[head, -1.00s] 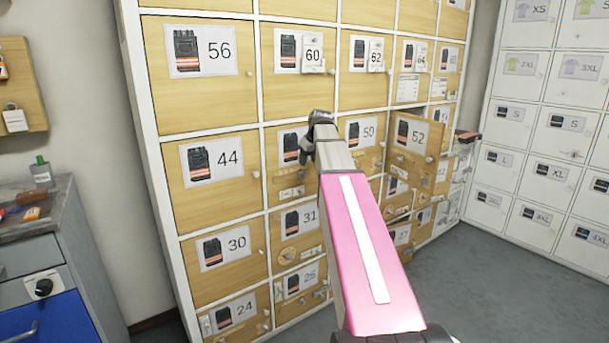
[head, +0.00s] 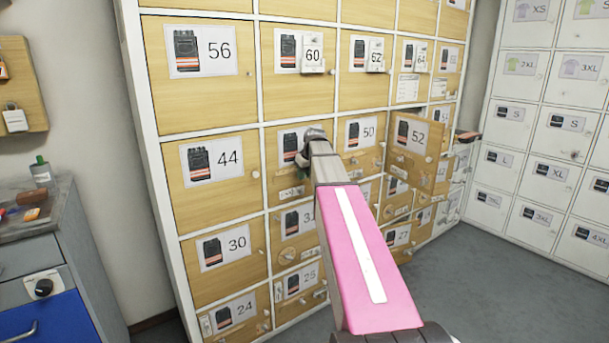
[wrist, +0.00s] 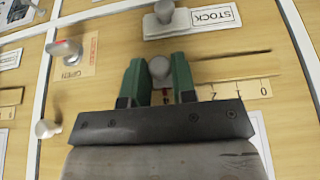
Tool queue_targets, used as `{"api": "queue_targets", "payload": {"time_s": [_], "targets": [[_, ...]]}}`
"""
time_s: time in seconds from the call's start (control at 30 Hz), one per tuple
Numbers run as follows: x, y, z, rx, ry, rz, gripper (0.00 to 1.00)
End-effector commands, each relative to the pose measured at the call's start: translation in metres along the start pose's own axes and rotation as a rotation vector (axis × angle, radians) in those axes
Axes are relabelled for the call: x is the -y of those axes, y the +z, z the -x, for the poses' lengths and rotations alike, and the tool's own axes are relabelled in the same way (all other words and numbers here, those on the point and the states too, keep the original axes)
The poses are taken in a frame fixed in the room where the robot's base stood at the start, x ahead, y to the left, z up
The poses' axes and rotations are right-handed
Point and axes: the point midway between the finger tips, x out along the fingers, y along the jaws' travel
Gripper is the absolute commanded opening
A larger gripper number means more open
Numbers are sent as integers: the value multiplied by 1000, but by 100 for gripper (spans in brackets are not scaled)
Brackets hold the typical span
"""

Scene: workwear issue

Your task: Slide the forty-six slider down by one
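The forty-six slider knob (wrist: 160,68), a small round grey knob, sits between the two green fingertips of my gripper (wrist: 158,80) in the wrist view. The knob fills the gap and both fingers appear to touch its sides. A slot (wrist: 235,66) runs right from it. Below the slot is a number scale (wrist: 240,90) showing 0, 1 and 2; a red mark shows beneath the knob, and my gripper hides the rest. In the head view my gripper (head: 302,160) is at the door between 44 and 50, and my arm covers that door's number.
A STOCK label (wrist: 212,17) with its own knob (wrist: 165,12) lies just above the slot. An OPEN plate (wrist: 72,62) with a lever is to the left, with another knob (wrist: 48,128) below. The 52 door (head: 415,140) stands open to the right.

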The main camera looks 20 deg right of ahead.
Motion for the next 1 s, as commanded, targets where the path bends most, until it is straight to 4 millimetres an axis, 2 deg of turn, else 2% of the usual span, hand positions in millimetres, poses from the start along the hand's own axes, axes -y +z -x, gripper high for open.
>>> {"api": "queue_targets", "payload": {"time_s": [0.03,0.07,0.23,0.43,0.7,0.73,0.77,0.8,1.0], "targets": [[0,0,0,0,0,0,7],[0,0,0,0,0,0,0],[3,0,0,0,0,1,0],[26,1,0,0,-1,2,0],[26,0,0,0,0,0,0],[26,0,0,0,0,0,34],[26,0,0,0,0,0,44],[26,0,0,0,0,0,49],[26,0,0,0,0,0,49]]}}
